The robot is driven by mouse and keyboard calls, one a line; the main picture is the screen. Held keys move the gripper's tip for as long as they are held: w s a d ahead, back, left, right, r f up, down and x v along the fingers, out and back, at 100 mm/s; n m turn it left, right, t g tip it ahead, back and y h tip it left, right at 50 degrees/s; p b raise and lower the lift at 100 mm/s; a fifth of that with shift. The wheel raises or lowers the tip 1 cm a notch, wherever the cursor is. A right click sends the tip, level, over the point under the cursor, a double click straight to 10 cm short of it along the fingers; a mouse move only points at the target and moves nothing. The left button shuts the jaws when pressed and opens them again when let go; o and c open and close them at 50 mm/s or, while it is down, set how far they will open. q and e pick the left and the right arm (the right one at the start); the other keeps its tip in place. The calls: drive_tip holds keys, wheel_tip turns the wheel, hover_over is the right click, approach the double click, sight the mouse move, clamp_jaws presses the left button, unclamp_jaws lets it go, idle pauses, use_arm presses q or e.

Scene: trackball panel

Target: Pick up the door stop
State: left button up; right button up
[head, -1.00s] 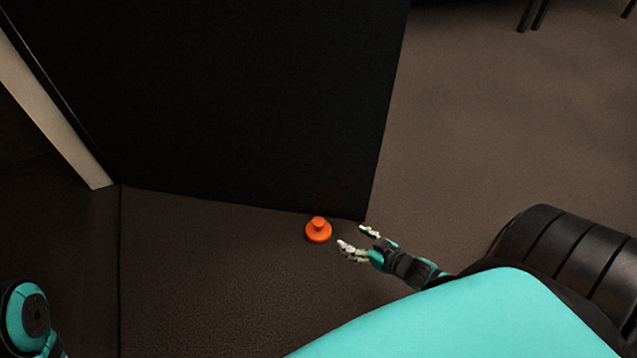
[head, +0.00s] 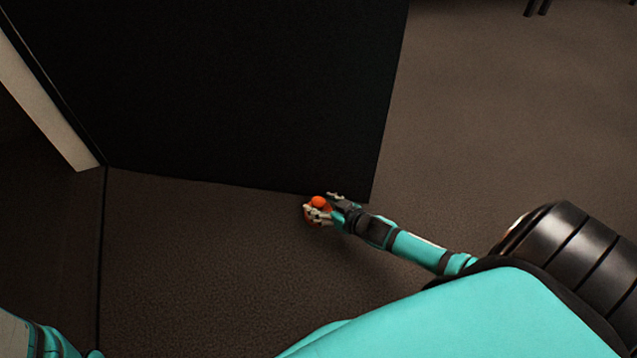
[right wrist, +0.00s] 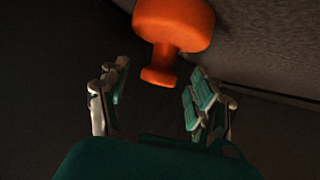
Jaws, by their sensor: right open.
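The orange door stop (head: 319,202) stands on the floor by the bottom edge of the black door, near its free corner. It has a wide round base and a narrower knob. My right gripper (head: 323,204) is at the door stop, with fingers partly in front of it. In the right wrist view the open fingers (right wrist: 155,95) stand to either side, with the door stop (right wrist: 173,25) between and beyond them; its knob points toward the palm. I cannot tell whether a finger touches it. My left gripper does not show; only part of my left arm is at the lower left.
The black door (head: 220,90) rises just behind the door stop. A pale door frame (head: 45,90) is at the left. Dark carpet (head: 200,270) in front of the door is clear. Dark legs (head: 537,7) stand at the top right.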

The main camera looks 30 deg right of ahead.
drive_tip(key=shift+b+x, duration=0.35)
drive_tip(key=shift+x, duration=0.6)
clamp_jaws()
drive_tip(key=shift+r, duration=0.15)
